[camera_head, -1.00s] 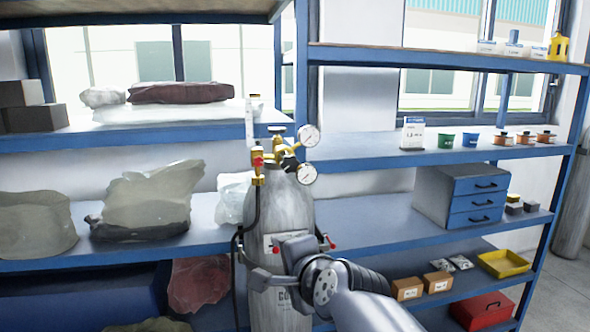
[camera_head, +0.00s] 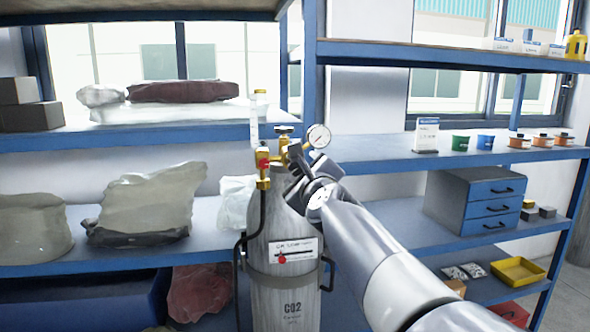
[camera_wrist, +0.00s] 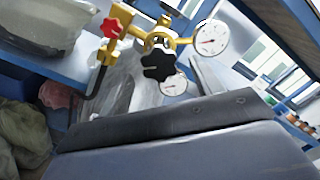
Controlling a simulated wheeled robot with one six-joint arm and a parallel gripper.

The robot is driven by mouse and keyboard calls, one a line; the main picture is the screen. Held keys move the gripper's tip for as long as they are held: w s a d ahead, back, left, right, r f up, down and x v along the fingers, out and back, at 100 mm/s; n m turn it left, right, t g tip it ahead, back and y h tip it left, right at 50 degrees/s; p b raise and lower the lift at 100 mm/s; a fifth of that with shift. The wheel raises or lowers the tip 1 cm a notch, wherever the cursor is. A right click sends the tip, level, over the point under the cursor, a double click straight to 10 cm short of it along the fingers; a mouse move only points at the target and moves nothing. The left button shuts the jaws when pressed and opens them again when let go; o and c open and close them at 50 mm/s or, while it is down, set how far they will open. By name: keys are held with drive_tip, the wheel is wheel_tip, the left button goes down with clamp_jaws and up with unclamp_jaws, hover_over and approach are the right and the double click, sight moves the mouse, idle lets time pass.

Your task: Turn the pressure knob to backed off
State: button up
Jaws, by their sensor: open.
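The black star-shaped pressure knob (camera_wrist: 158,66) shows on the front of the brass regulator (camera_wrist: 160,42) in the wrist view. In the head view my gripper (camera_head: 297,172) is in front of the regulator and hides the knob. The regulator sits on top of a grey CO2 cylinder (camera_head: 290,265). My gripper is open and empty. In the wrist view the knob lies beyond my gripper's grey body, and I see no contact. I cannot tell which way the knob is set.
A red knob (camera_wrist: 111,28) is left of the black one. Two round gauges are close by, one upper right (camera_wrist: 210,40) and one below (camera_wrist: 173,84). A clear flow tube (camera_head: 258,115) stands above the red knob. Blue shelving (camera_head: 400,220) flanks the cylinder.

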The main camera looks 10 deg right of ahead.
sight(300, 168)
drive_tip(key=shift+w, duration=1.95)
drive_tip(key=c, duration=1)
drive_tip(key=shift+o, duration=0.2)
drive_tip(key=shift+n, duration=1.1)
drive_tip(key=o, duration=1)
drive_tip(key=shift+c, duration=0.2)
